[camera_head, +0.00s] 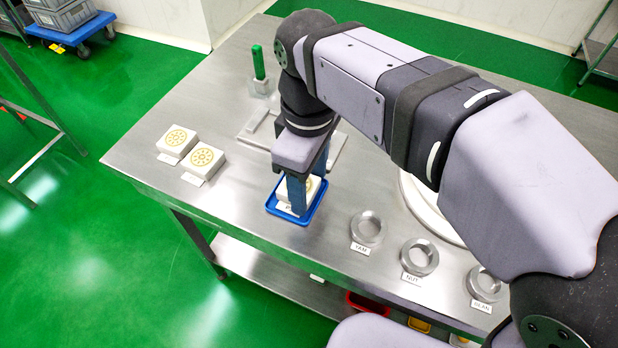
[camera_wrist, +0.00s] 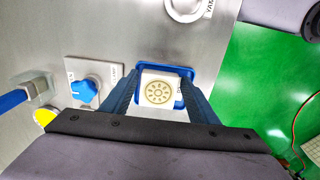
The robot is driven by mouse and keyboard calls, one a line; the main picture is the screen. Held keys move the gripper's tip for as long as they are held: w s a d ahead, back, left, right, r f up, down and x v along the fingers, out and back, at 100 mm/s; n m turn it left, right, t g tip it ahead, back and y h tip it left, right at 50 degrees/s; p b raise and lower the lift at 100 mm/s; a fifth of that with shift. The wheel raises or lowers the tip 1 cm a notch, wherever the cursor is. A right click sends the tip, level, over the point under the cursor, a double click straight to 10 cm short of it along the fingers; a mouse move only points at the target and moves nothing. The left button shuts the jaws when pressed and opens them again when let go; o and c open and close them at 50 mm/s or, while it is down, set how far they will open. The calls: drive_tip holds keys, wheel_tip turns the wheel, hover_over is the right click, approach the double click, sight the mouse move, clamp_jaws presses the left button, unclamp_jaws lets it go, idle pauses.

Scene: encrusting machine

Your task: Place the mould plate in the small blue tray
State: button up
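The mould plate (camera_head: 313,187), a white square block with a tan round pattern, is in the small blue tray (camera_head: 311,215), partly hidden by my gripper. In the wrist view the mould plate (camera_wrist: 157,91) lies face up, within the outline of the blue tray (camera_wrist: 189,72). My gripper (camera_head: 306,190) points down with its blue fingers on opposite sides of the plate. The wrist view shows the gripper (camera_wrist: 159,80) fingers close beside the plate. I cannot tell whether they touch it, nor whether the plate rests fully on the tray floor.
Two similar patterned white blocks (camera_head: 177,141) (camera_head: 203,160) sit on the steel table (camera_head: 250,240) to the left. Several metal rings, including one (camera_head: 367,228) with a label, stand to the right. A green-handled item (camera_head: 258,62) stands behind. A blue knob (camera_wrist: 84,90) sits on a plate.

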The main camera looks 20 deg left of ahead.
sight(309, 188)
drive_tip(key=shift+o, duration=0.5)
wheel_tip(309, 188, up, 12)
drive_tip(key=p, duration=0.3)
drive_tip(key=shift+r, duration=0.2)
idle(0.3)
